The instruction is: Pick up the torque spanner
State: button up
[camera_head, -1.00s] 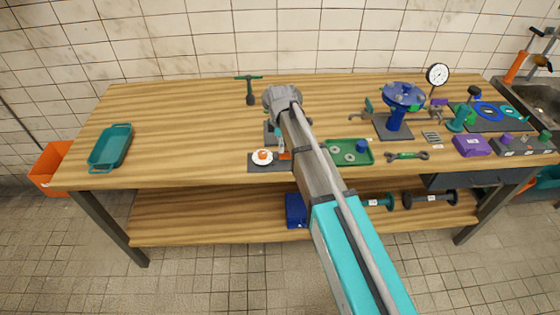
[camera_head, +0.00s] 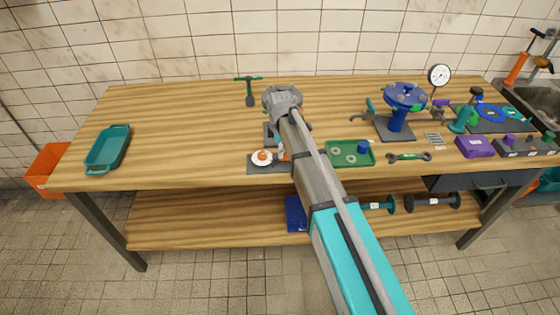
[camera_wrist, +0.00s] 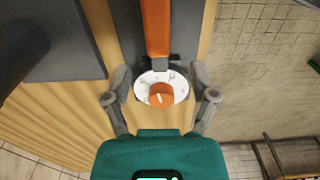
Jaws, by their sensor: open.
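An orange bar, seemingly the torque spanner (camera_wrist: 157,30), runs down from the top of the wrist view to a white round dial (camera_wrist: 177,88) with an orange knob. In the head view, the dial (camera_head: 262,158) shows on a dark mat near the bench's front edge; my arm hides most of the bar. My gripper (camera_wrist: 160,82) is open, with one finger on each side of the dial in the wrist view. I cannot tell how high it is above the dial or whether it touches. In the head view my wrist and arm hide the fingers.
The green tray (camera_head: 350,153) with small parts sits just right of my arm, beside a green-handled wrench (camera_head: 409,157). A green T-handled tool (camera_head: 249,92) is at the back. The left bench is clear up to a teal tray (camera_head: 108,149).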

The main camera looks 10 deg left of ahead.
aim_at(285, 157)
jog(key=shift+f+b, duration=1.35)
jog(key=shift+f, duration=0.3)
grip_shut()
